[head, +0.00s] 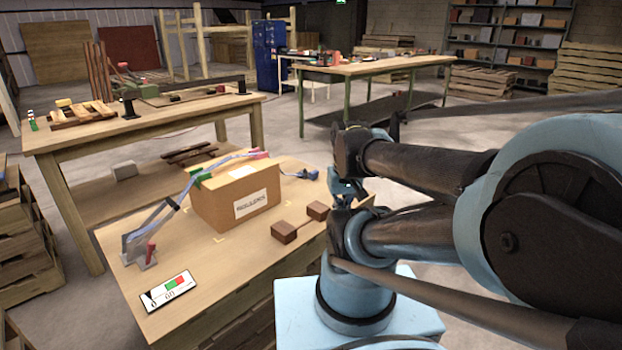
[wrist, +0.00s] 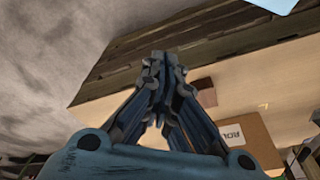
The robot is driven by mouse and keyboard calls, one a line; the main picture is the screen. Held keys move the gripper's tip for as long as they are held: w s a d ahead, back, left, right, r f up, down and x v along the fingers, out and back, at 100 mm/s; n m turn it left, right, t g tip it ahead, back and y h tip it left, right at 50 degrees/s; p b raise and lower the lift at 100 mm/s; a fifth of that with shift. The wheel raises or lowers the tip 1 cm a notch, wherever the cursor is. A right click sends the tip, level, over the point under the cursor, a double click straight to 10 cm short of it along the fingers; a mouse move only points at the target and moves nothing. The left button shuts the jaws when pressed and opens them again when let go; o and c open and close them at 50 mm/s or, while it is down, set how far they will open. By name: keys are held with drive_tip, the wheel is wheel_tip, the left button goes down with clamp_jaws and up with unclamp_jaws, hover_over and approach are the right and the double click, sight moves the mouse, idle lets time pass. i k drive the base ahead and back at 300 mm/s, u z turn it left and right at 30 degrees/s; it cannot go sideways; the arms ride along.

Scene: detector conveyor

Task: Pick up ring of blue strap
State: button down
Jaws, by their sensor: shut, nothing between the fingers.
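I cannot make out the blue item in the wrist view.
Two brown blocks (head: 284,232) lie in front. A display card (head: 168,290) lies at the front left. Another workbench (head: 150,120) stands behind. The front middle of the table is clear.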

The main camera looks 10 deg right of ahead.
sight(314, 174)
drive_tip(key=k, duration=1.3)
drive_tip(key=z, duration=0.5)
drive_tip(key=i, duration=0.65)
drive_tip(key=z, duration=0.75)
drive_tip(key=i, duration=1.1)
drive_tip(key=u, duration=0.5)
drive_tip(key=i, duration=0.5)
drive_tip(key=u, duration=0.35)
